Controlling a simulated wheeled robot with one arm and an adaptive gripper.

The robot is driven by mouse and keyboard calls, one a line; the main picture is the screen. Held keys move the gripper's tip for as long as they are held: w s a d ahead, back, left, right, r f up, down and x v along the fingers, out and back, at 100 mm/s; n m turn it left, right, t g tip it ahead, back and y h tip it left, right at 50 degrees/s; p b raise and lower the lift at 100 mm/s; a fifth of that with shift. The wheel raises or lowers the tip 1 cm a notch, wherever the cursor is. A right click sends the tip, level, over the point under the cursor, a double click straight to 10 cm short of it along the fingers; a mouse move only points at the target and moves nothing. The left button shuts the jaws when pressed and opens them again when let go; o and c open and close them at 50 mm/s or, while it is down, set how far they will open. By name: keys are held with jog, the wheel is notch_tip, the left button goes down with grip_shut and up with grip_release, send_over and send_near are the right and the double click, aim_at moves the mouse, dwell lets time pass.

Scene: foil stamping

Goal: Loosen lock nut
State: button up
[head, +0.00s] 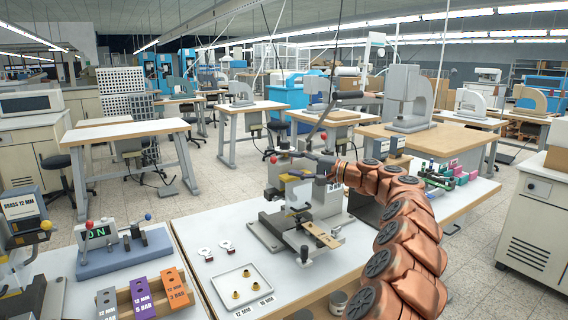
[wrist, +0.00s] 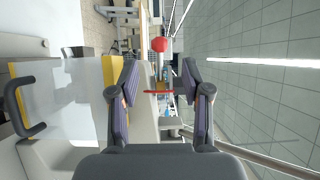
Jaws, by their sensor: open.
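The stamping press (head: 299,195) stands on the near bench, with a grey base and a light body. My gripper (head: 318,164) is at the top of the press, at the end of my copper-coloured arm. In the wrist view my gripper (wrist: 160,88) is open, its purple pads apart. A thin red bar (wrist: 158,92) shows between the fingertips, and a red ball (wrist: 160,44) lies beyond them. I cannot tell whether either touches the fingers. I cannot make out the lock nut for certain; my gripper and arm cover part of the press top.
A white tray (head: 262,298) with brass rings stands in front of the press, and two small tags (head: 206,253) lie beside it. A wooden rack (head: 185,309) of coloured blocks is at the lower left. Coloured boxes (head: 462,178) stand right of my arm.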

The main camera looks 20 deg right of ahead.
jog(key=shift+v, duration=2)
